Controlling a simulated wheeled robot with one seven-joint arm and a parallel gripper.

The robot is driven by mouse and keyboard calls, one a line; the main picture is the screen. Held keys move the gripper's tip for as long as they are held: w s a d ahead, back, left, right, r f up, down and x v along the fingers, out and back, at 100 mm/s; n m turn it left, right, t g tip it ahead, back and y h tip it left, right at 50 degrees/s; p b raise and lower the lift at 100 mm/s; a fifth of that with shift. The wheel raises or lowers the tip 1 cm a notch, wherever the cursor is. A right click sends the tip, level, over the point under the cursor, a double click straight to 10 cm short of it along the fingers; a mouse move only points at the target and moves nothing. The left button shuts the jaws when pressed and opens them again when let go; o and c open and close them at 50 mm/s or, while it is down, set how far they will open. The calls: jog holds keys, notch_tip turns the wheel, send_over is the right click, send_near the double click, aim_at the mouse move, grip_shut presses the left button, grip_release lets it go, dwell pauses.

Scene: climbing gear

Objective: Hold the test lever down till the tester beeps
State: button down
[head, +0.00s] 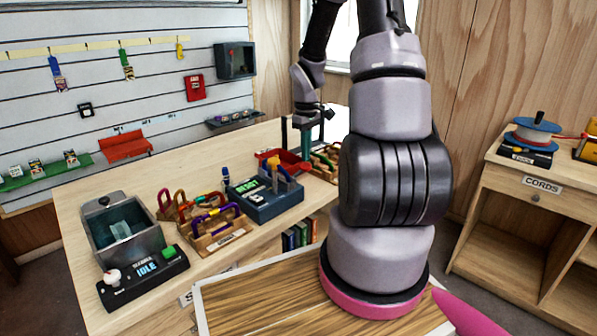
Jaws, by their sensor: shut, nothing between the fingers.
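A dark blue box (270,208) with a lit green display stands on the wooden bench and looks like the tester; the small text on its display is hard to read. An upright blue and orange part (284,168) on top of it may be its lever, but I cannot tell for sure. My gripper (306,128) is shut and empty, pointing down above the back of the bench, behind and to the right of the blue box, apart from it. Its fingertips are small and partly lost against a teal upright thing below.
A grey bin (122,232) and a black unit reading IDLE (145,272) stand at the bench's left end. Wooden racks of coloured carabiners (215,232) sit beside the blue box. My arm hides the bench's right end.

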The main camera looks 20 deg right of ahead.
aim_at(306, 165)
jog(key=shift+f, duration=0.1)
jog(key=shift+f, duration=2.5)
jog(key=shift+r, duration=4.8)
